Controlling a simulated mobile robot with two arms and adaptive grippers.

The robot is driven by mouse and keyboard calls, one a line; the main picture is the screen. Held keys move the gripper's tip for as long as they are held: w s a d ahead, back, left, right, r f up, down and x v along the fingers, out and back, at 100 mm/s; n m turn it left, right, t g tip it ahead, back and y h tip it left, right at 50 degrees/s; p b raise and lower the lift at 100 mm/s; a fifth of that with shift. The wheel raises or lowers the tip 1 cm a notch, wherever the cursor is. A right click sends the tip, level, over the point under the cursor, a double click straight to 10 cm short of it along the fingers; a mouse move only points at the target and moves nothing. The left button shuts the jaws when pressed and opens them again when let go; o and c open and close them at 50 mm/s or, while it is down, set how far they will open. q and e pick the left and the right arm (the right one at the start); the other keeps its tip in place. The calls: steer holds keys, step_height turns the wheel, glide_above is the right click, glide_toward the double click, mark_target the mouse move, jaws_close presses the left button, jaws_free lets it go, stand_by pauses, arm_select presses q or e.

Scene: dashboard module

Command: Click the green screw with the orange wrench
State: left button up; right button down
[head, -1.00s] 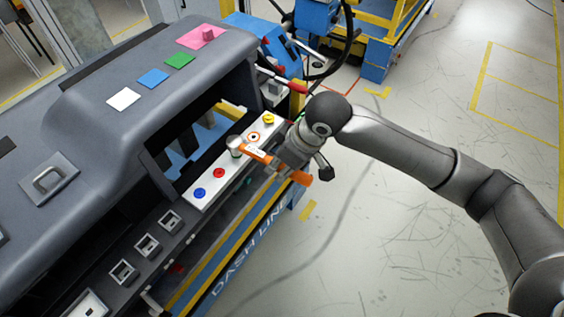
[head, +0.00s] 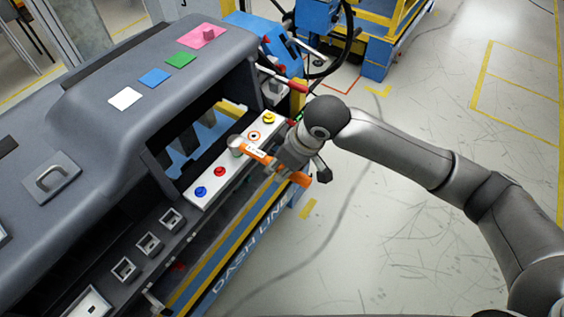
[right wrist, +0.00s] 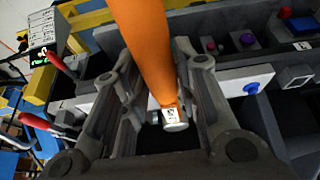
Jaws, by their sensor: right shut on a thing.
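The orange wrench (head: 257,155) is held in my right gripper (head: 281,161) over the white strip of the dashboard. Its pale round head (head: 235,142) points left, over the strip between a red screw (head: 219,171) and an orange-ringed spot (head: 254,136). I see no green screw on the strip; the wrench head covers that part. I cannot tell whether the head touches the strip. In the right wrist view the wrench (right wrist: 145,45) runs between the two fingers (right wrist: 165,100), its head near their tips. My left gripper is out of view.
A yellow screw (head: 269,118) and a blue screw (head: 201,191) sit on the same white strip (head: 232,164). The grey dashboard shell (head: 95,125) rises behind it, with a dark opening. Red-handled tools (head: 290,83) lie beyond. The floor at right is clear.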

steer(key=shift+s+a+m+p, duration=0.5)
steer(key=shift+m+p, duration=0.1)
steer(key=shift+p, duration=0.75)
stand_by(1.8)
steer(key=shift+s+a+m+h+p, duration=0.3)
steer(key=shift+s+m+p, duration=0.15)
steer(key=shift+p, duration=0.45)
stand_by(1.0)
steer(key=shift+s+a+m+t, duration=0.2)
steer(key=shift+a+m+t, duration=0.05)
steer(key=shift+t, duration=0.05)
stand_by(0.8)
steer(key=shift+s+a+f+m, duration=0.1)
steer(key=shift+s+a+m, duration=0.25)
steer(key=shift+m, duration=0.05)
stand_by(1.5)
